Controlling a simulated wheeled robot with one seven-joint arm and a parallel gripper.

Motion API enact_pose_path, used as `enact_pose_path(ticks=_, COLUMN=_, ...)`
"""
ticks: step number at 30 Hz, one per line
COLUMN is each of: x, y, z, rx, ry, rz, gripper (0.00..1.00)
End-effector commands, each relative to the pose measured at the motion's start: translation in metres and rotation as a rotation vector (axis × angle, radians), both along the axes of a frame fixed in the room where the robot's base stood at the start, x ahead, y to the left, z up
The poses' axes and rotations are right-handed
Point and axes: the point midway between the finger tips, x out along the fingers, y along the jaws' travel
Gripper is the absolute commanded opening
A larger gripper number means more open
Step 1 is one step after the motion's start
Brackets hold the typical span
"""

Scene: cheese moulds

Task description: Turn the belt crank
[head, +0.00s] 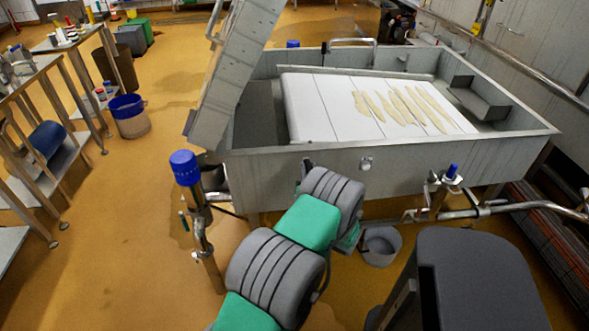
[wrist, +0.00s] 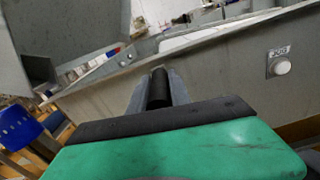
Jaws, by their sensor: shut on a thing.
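The belt crank shows in the wrist view as a dark cylindrical handle (wrist: 158,88) standing between the fingers of my gripper (wrist: 160,92). The gripper is shut on this handle. In the head view my green and grey arm reaches to the front wall of the steel vat (head: 290,161) and hides most of the gripper. Only a small dark piece shows there beside the arm's end, and I cannot tell whether it is crank or gripper. The white belt (head: 310,110) lies inside the vat with several pale yellowish strips on it.
A round white knob with a label (head: 366,163) is on the vat's front wall, right of my arm; the knob also shows in the wrist view (wrist: 281,66). Blue-capped pipe valves (head: 185,168) (head: 452,171) stand either side. A grey bucket (head: 380,245) is below.

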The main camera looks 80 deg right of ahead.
Motion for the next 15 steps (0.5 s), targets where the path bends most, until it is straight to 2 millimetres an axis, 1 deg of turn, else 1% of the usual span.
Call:
enact_pose_path(ticks=1, x=-0.007, y=-0.001, z=-0.001, rx=0.005, ry=-0.012, rz=-0.010, gripper=0.00)
enact_pose_path(ticks=6, x=-0.015, y=-0.002, z=-0.002, rx=0.017, ry=-0.047, rz=-0.020, gripper=0.00)
enact_pose_path(ticks=15, x=-0.018, y=-0.002, z=-0.003, rx=0.023, ry=-0.056, rz=-0.023, gripper=0.00)
